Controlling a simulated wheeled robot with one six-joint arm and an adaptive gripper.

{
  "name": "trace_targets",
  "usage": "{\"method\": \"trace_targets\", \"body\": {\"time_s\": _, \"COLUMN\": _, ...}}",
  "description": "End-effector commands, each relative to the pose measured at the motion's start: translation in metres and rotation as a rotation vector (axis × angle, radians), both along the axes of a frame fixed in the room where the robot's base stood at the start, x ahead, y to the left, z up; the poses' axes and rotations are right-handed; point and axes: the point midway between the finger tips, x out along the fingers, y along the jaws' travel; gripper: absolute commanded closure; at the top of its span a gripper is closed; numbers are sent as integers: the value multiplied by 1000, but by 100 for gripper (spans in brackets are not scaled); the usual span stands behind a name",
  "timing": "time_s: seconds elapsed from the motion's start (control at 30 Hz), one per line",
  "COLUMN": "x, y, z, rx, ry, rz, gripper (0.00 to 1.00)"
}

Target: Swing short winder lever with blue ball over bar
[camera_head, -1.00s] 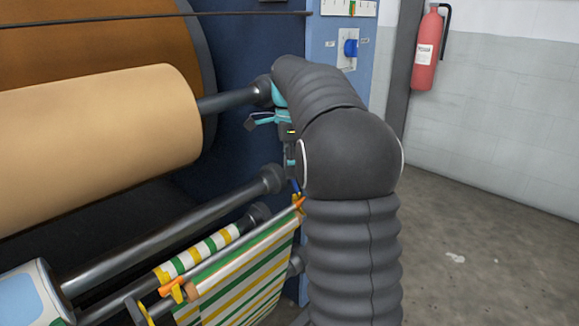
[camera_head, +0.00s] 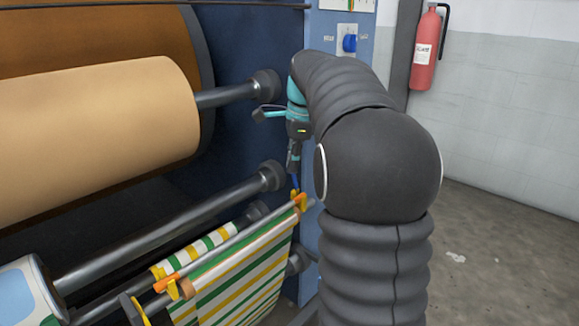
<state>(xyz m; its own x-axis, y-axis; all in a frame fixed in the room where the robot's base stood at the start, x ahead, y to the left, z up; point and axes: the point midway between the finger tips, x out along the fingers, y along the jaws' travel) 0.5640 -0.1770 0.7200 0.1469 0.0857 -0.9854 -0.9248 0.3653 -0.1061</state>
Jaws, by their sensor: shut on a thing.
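My gripper (camera_head: 294,168) points down at the right end of the rollers, beside the blue side frame. It is shut on the winder lever; a small blue piece (camera_head: 296,183) shows just below the fingertips, and the ball itself cannot be told apart. A thin grey bar (camera_head: 232,243) slopes up to the right, with an orange clip (camera_head: 301,201) at its upper end, just below the blue piece. Striped green, yellow and white cloth (camera_head: 245,275) hangs below the bar. My arm hides what lies to the right of the lever.
A large tan roller (camera_head: 100,140) and a dark steel roller (camera_head: 170,233) lie left of my gripper. A blue knob (camera_head: 350,43) sits on the side frame (camera_head: 327,22). A fire extinguisher (camera_head: 426,52) hangs on the wall.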

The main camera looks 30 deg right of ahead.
Motion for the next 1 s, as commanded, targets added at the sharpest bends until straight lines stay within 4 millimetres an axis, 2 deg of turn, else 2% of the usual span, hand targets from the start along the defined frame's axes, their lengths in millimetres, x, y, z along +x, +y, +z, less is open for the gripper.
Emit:
{"method": "trace_targets", "body": {"time_s": 0.63, "x": -46, "y": -17, "z": -7, "rx": 207, "ry": -572, "rz": -9, "gripper": 100}}
{"method": "trace_targets", "body": {"time_s": 1.0, "x": -67, "y": -25, "z": -22, "rx": 329, "ry": -900, "rz": -10, "gripper": 100}}
